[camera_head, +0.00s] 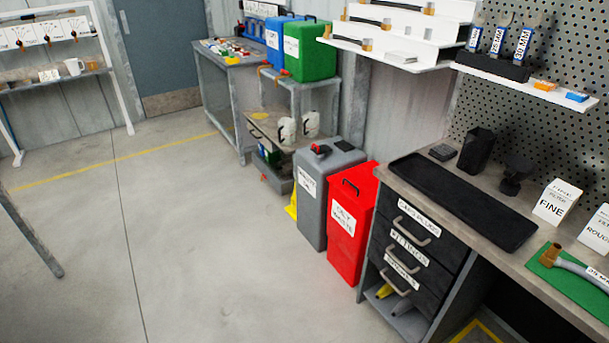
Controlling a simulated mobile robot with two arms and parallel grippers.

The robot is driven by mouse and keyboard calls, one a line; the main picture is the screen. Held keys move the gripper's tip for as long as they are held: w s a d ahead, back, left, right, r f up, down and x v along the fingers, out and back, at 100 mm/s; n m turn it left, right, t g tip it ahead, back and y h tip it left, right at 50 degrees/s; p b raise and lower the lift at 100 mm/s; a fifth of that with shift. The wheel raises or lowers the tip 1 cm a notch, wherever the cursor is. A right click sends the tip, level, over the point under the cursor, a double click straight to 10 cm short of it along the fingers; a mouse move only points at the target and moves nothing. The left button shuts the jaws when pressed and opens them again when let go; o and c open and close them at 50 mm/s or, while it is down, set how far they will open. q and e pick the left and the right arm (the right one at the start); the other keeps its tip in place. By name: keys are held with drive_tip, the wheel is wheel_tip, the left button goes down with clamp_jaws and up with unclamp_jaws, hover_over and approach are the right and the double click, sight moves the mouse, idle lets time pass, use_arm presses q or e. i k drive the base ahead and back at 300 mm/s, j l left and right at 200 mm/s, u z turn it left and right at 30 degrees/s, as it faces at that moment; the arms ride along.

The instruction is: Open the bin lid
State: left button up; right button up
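A red bin (347,246) with a white label, which seems to read "oily waste", stands on the floor left of the workbench. Its red lid (362,177) looks closed and has a dark handle (350,187) at the front. A grey bin (312,215) with a white label stands directly left of it. The grey bin's top (330,158) also looks closed and has black and red parts on it. Neither of my grippers is in view.
The workbench (403,183) with drawers (405,250) stands close to the red bin's right and bears a black tray (462,202). A low shelf (262,122) and blue (275,42) and green (310,50) containers are behind. Open floor (200,240) lies to the left.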

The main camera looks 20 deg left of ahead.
sight(358, 184)
drive_tip(key=u, duration=0.25)
drive_tip(key=i+j+u, duration=0.2)
drive_tip(key=i, duration=0.2)
drive_tip(key=i+j+u, duration=0.2)
drive_tip(key=i, duration=0.25)
